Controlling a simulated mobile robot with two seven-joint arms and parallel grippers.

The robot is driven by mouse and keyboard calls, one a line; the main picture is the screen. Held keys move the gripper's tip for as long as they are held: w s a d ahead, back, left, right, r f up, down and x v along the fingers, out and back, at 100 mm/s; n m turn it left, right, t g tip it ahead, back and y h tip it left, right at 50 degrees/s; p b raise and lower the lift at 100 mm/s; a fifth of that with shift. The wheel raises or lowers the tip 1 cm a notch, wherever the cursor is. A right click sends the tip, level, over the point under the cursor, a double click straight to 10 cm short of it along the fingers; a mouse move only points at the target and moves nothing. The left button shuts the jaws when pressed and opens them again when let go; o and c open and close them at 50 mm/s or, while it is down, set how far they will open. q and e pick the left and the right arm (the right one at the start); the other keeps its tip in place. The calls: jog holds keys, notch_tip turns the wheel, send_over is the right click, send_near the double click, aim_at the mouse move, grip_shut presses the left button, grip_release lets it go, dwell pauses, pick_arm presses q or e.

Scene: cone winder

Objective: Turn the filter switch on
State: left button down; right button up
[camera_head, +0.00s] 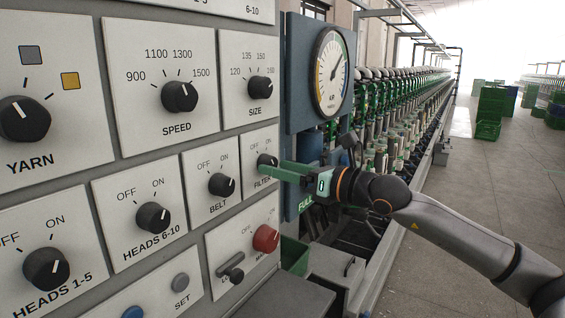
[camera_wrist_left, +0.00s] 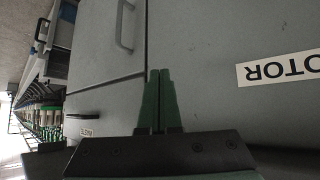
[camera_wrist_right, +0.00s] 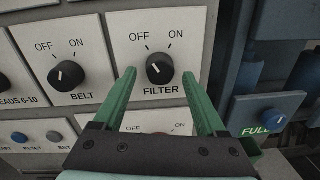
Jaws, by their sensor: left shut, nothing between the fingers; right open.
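The filter switch is a black round knob (camera_head: 265,159) on a white plate marked OFF and ON, right of the belt knob. In the right wrist view the filter knob (camera_wrist_right: 159,68) lies between my green fingertips; its white mark seems to lean toward OFF. My right gripper (camera_wrist_right: 159,76) is open, with one finger on each side of the knob; I cannot tell whether they touch it. In the head view my right gripper (camera_head: 270,168) partly covers the knob and its label. My left gripper (camera_wrist_left: 160,72) is shut and empty before a grey cabinet, outside the head view.
The belt knob (camera_head: 222,185) is just left of the filter plate. A red knob (camera_head: 266,238) and a small lever (camera_head: 231,268) sit below. A pressure gauge (camera_head: 331,73) stands to the right. The cabinet door handle (camera_wrist_left: 126,25) is near my left gripper.

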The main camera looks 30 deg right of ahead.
jog(key=shift+c, duration=0.4)
grip_shut()
